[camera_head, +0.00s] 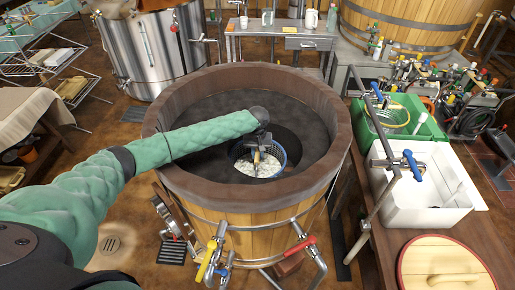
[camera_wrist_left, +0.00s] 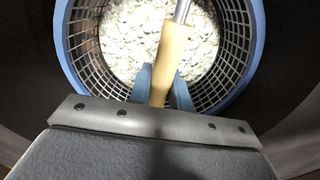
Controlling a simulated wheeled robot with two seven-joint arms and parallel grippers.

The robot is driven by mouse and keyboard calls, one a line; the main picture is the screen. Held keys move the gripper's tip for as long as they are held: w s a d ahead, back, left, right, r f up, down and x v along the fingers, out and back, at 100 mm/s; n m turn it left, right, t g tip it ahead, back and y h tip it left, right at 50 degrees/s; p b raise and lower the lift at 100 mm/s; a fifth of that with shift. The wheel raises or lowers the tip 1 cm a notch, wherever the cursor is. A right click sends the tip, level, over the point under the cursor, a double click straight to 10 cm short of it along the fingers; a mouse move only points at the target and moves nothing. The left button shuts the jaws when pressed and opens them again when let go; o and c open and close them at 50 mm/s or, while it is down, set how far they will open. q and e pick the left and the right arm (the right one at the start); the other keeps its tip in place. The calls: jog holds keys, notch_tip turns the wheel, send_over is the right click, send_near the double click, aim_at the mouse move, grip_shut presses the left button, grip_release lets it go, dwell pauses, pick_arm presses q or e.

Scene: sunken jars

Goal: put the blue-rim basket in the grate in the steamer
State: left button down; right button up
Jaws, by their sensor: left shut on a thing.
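The blue-rim basket (camera_head: 241,149) is a mesh basket with pale, flaky contents. It is inside the mouth of the big wooden steamer (camera_head: 245,197), over the round dark opening in its dark inner surface (camera_head: 222,108). My left gripper (camera_head: 257,156) reaches over the steamer's left rim and is shut on the basket's tan handle. In the left wrist view, the blue fingers (camera_wrist_left: 162,88) close around the handle (camera_wrist_left: 172,48), with the basket rim (camera_wrist_left: 252,60) around the contents. I cannot tell whether the basket rests on anything. The right gripper is not in view.
A yellow-rim basket (camera_head: 393,114) sits in a green bin (camera_head: 425,130) at right. A white basin (camera_head: 430,195) and a round wooden lid (camera_head: 445,265) are on the right bench. Taps with coloured handles (camera_head: 290,245) stick out from the steamer's front.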

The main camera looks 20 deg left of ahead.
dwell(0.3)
pick_arm(q)
jog(key=c, duration=1.7)
grip_release()
jog(key=shift+f, duration=0.15)
jog(key=o, duration=0.4)
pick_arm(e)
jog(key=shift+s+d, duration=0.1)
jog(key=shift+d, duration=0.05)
pick_arm(q)
jog(key=shift+r, duration=0.35)
notch_tip(320, 180, up, 11)
jog(key=b, duration=0.3)
jog(key=shift+f, duration=0.15)
jog(key=shift+r, duration=0.45)
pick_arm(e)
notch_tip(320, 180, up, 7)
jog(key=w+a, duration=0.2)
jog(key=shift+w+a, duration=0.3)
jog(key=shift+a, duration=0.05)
